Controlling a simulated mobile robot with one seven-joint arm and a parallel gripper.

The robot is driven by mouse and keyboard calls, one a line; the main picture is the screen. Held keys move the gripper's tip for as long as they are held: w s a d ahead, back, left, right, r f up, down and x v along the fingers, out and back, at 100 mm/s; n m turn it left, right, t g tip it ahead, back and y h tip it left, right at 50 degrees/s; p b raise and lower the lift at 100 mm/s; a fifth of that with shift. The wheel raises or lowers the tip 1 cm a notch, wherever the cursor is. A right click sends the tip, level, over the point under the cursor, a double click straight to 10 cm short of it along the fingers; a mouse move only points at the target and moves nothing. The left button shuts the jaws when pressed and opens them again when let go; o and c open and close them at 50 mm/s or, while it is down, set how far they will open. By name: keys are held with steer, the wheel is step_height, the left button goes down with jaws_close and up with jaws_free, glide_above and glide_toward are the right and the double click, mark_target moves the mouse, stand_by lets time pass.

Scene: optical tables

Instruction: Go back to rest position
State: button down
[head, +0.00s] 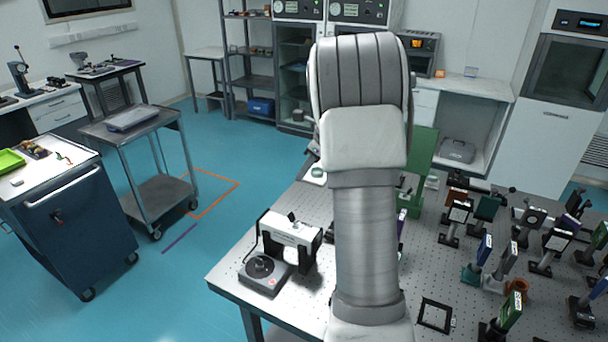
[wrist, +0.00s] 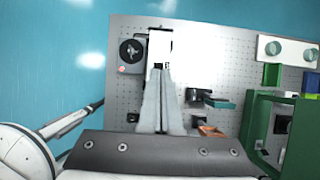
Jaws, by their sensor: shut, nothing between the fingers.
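My gripper (wrist: 160,72) shows in the wrist view with its two grey fingers together and nothing between them. The fingertips overlap a white-and-black device (wrist: 160,45) in that picture; I cannot tell how far above it they are. In the head view my raised arm fills the middle and hides the gripper. The optical table (head: 228,278) lies under the arm. The same device (head: 292,232) stands near the table's left edge, beside a small unit with a round black disc (head: 262,270).
Several optic mounts (head: 480,258) crowd the table's right side. A green frame (wrist: 250,125) stands right of the fingers in the wrist view. A metal cart (head: 160,190) and a blue tool cabinet (head: 75,225) stand left. Blue floor (head: 200,255) lies open between them and the table.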

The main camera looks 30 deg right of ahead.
steer(key=s+a+r+n+b, duration=0.1)
steer(key=s+a+r+n, duration=0.45)
steer(key=a+n, duration=0.2)
steer(key=s+a+r+n+b, duration=0.1)
steer(key=s+a+r+n, duration=0.3)
steer(key=s+a+n, duration=0.4)
steer(key=s+a+f+n+h, duration=0.1)
steer(key=s+a+n, duration=0.3)
steer(key=s+n, duration=0.3)
steer(key=s+a+f+n+h+b, duration=0.1)
steer(key=s+a+n, duration=0.3)
steer(key=s+n, duration=0.3)
steer(key=shift+s+a+t+h, duration=0.2)
steer(key=shift+s+t+h, duration=0.2)
steer(key=shift+s, duration=0.5)
steer(key=shift+f, duration=0.1)
